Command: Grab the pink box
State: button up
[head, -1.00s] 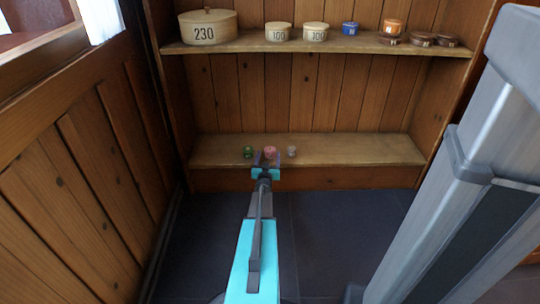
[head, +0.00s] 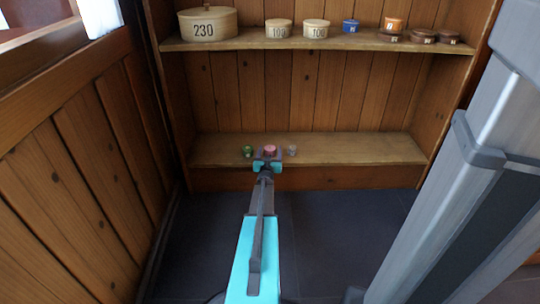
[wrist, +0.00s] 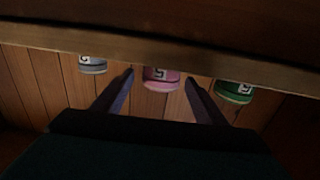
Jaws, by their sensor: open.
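The pink box (head: 270,149) is a small round lidded box on the low shelf, between a green box (head: 248,151) and a grey box (head: 292,150). My gripper (head: 268,157) is open and empty, close in front of the pink box. In the wrist view, which looks upside down, the pink box (wrist: 161,78) shows a white label and lies in line with the gap between my fingertips (wrist: 159,80). The grey box (wrist: 92,64) and the green box (wrist: 234,91) show outside the fingers. I cannot tell whether the fingertips reach past the pink box's front.
The low shelf (head: 350,150) is bare to the right. A wooden panelled wall (head: 80,160) runs along the left.

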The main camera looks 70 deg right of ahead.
aim_at(270, 148)
jog(key=shift+x, duration=0.85)
jog(key=c, duration=1.1)
jog(key=shift+r, duration=0.15)
jog(key=shift+c, duration=0.2)
jog(key=shift+r+p, duration=0.45)
jog(key=shift+r, duration=0.35)
notch_tip(270, 148, up, 2)
jog(key=shift+r+p, duration=0.1)
jog(key=shift+p, duration=0.55)
jog(key=s+a+r+p, duration=0.1)
jog(key=s+a+p, duration=0.3)
jog(key=s+a, duration=0.6)
jog(key=shift+v, duration=1.05)
